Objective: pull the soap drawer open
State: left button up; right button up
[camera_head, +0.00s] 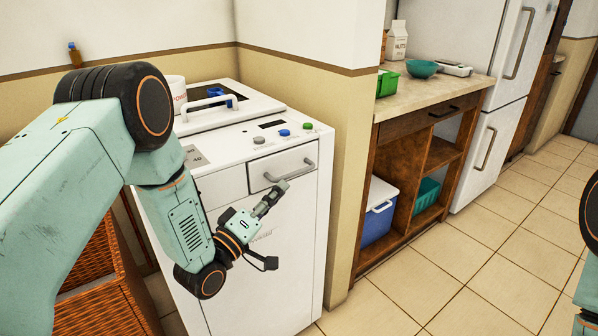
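The soap drawer (261,172) is a white panel with a grey bar handle (302,168), at the upper front of a white washing machine (285,240). The drawer front looks flush with the machine. My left gripper (279,189) reaches up from the lower left, its grey fingertips at the lower left part of the handle. They overlap the handle in view; I cannot tell if they touch or grip it. The fingers are seen nearly edge-on, so their opening is unclear. My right arm shows only at the right edge; its gripper is out of view.
A wicker basket (100,290) stands left of the machine. A wall end (350,170) separates the machine from a wooden counter unit (405,165) holding a blue-and-white cooler (378,222). The tiled floor (460,285) in front and to the right is clear.

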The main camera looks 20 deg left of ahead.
aim_at(296, 173)
pick_arm(q)
jog(key=shift+w+d+r, duration=0.25)
jog(key=shift+w+r, duration=0.05)
jog(key=b+x, duration=0.2)
jog(key=x, duration=0.3)
jog(key=shift+w+f, duration=0.15)
jog(key=shift+w+d+r, duration=0.2)
jog(key=shift+w+r, duration=0.05)
jog(key=shift+w, duration=0.5)
jog(key=shift+c, duration=0.3)
grip_shut()
